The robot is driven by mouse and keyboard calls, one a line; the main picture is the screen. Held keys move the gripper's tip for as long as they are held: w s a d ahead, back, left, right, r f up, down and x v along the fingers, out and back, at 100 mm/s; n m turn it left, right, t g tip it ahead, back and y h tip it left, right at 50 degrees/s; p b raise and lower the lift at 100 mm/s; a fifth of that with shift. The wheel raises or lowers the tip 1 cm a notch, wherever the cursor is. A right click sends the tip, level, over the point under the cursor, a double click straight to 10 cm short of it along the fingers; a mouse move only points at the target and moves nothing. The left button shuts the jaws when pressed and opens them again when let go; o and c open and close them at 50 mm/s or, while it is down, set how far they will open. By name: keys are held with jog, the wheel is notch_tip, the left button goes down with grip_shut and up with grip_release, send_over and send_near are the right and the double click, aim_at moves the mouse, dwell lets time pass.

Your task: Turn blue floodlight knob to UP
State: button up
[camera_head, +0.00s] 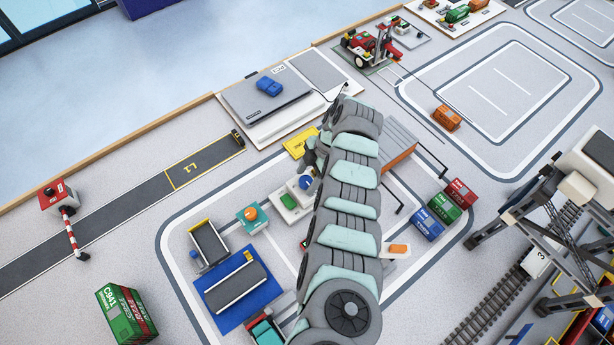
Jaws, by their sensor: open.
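A blue knob (306,182) sits on a small white panel among the controls in the middle of the table. My arm passes just to its right and partly covers that area. My gripper (313,163) is small in the view, close above and beside the blue knob, with its fingers partly hidden by the arm. It looks open, with nothing visible in it. I cannot tell whether it touches the knob. The knob's pointing direction and any UP mark are too small to read.
A green control (289,201) and an orange knob on a teal base (250,214) stand close to the left. A yellow plate (300,143) lies behind. Red, green and blue containers (445,208) stand to the right of my arm.

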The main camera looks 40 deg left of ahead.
jog(key=shift+f, duration=0.1)
grip_shut()
dwell(0.7)
